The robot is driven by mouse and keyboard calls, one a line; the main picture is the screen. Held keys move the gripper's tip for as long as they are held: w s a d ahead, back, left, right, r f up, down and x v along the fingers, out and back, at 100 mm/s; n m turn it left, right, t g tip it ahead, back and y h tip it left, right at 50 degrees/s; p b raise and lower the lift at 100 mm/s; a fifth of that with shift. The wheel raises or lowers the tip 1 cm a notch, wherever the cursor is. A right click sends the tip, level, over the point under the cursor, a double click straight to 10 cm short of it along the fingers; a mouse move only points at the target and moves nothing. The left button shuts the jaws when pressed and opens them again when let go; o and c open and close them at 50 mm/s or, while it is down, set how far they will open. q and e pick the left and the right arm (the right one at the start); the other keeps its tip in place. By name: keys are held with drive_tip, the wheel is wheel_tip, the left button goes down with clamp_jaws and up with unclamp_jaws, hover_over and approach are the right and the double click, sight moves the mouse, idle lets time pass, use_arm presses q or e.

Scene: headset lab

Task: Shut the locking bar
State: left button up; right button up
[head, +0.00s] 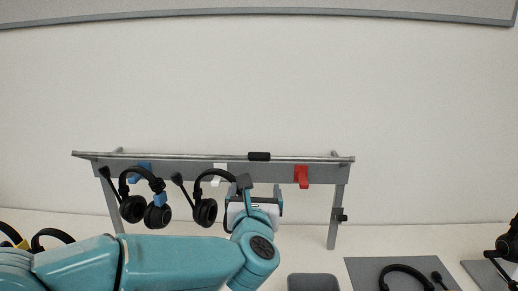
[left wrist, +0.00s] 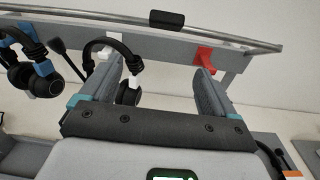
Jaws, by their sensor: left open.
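A rack (head: 320,172) with a grey rail stands against the back wall. A long thin metal bar (head: 200,157) runs along its top, with a black grip (head: 259,156) near the middle. The bar (left wrist: 225,35) and grip (left wrist: 167,18) also show in the left wrist view. My left gripper (head: 261,189) is in front of the rack, below the grip and apart from it. Its two fingers (left wrist: 158,78) are spread with nothing held between them. I cannot tell how the bar is latched. My right gripper is not in view.
Two black headsets hang on the blue hook (head: 144,166) and white hook (head: 219,170); the red hook (head: 301,176) is empty. A black clamp (head: 339,215) sits on the right leg. A grey tray (head: 313,282) and a mat with a headset (head: 400,268) lie front right.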

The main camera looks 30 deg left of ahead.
sight(259, 154)
use_arm(q)
wheel_tip(259, 154, up, 4)
drive_tip(key=s+d, duration=0.1)
drive_tip(key=shift+t, duration=0.3)
drive_tip(key=p+x, duration=0.6)
drive_tip(key=x, duration=0.9)
drive_tip(key=shift+w+f+p, duration=0.1)
drive_tip(key=shift+p, duration=0.25)
drive_tip(key=shift+w+a+f, duration=0.1)
drive_tip(key=shift+w+a, duration=0.15)
drive_tip(key=shift+w, duration=0.05)
